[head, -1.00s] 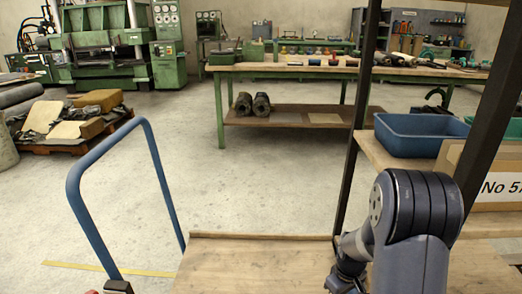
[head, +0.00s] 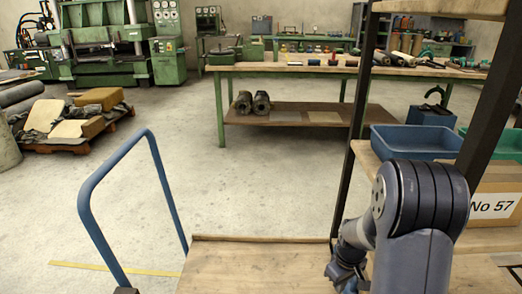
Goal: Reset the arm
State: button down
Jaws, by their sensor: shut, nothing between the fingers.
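My arm rises at the lower right of the head view, in front of the shelving and over the wooden top. Its dark gripper (head: 346,274) hangs at the bottom, to the left of the large rounded joint, and is partly hidden by my own arm links. It is shut, and nothing shows in it. The wooden top (head: 255,268) is bare where it shows.
A blue tub (head: 412,142) and a cardboard box marked No 57 (head: 500,180) stand on the shelving (head: 346,150), close to my arm. A blue tubular handle (head: 88,210) rises at left. A green-legged workbench (head: 290,72) stands behind. The floor between is clear.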

jog(key=shift+r, duration=0.1)
dwell(0.3)
notch_tip(320, 180, down, 9)
jog(key=b, duration=0.7)
jog(key=shift+r, duration=0.2)
notch_tip(320, 180, up, 9)
jog(key=p, duration=0.7)
notch_tip(320, 180, down, 13)
jog(key=b, duration=1)
jog(key=shift+r, duration=0.2)
jog(key=shift+d+r, duration=0.15)
jog(key=shift+d, duration=1.05)
jog(key=shift+a, duration=2.65)
